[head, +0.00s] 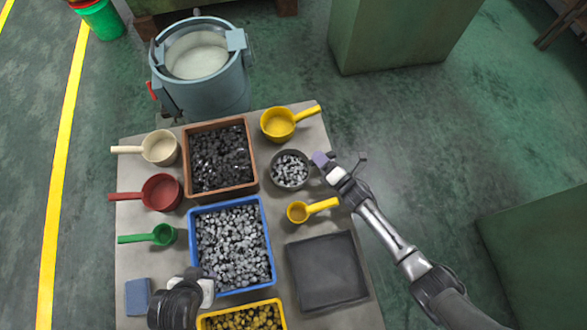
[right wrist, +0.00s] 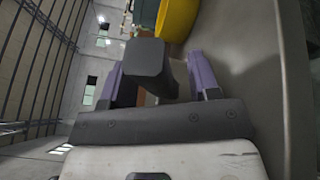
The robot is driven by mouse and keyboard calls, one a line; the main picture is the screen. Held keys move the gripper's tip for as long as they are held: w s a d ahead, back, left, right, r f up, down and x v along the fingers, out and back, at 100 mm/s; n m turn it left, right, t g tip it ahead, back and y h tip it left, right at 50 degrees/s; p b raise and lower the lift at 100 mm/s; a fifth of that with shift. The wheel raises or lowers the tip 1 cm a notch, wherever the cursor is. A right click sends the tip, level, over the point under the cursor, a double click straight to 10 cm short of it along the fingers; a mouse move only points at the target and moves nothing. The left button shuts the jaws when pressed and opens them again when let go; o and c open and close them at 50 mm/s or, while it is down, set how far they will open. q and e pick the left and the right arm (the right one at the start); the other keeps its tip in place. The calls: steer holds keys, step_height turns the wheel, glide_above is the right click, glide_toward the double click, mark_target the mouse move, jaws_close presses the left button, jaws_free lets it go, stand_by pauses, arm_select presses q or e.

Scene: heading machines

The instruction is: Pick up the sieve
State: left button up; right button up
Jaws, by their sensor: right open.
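The sieve (head: 290,170) appears to be the dark round pan holding grey metal pieces, right of the middle of the table. My right gripper (head: 321,159) is at its right side, where the handle would be. In the right wrist view, a dark block-ended bar (right wrist: 149,62), probably the sieve's handle, lies between the two purple fingers of the right gripper (right wrist: 157,82). The fingers are open, with a gap visible beside the bar. My left arm shows at the bottom left near the blue bin; its fingers are hidden.
A large yellow scoop (head: 278,125) stands just behind the sieve, a small yellow one (head: 298,213) in front. A brown bin (head: 253,160) and blue bin (head: 267,240) stand left. A black tray (head: 327,270) lies at front right. A bucket (head: 205,98) stands behind the table.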

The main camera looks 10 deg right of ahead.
steer(key=shift+c, duration=0.4)
steer(key=c, duration=0.9)
jaws_close()
steer(key=shift+r, duration=0.1)
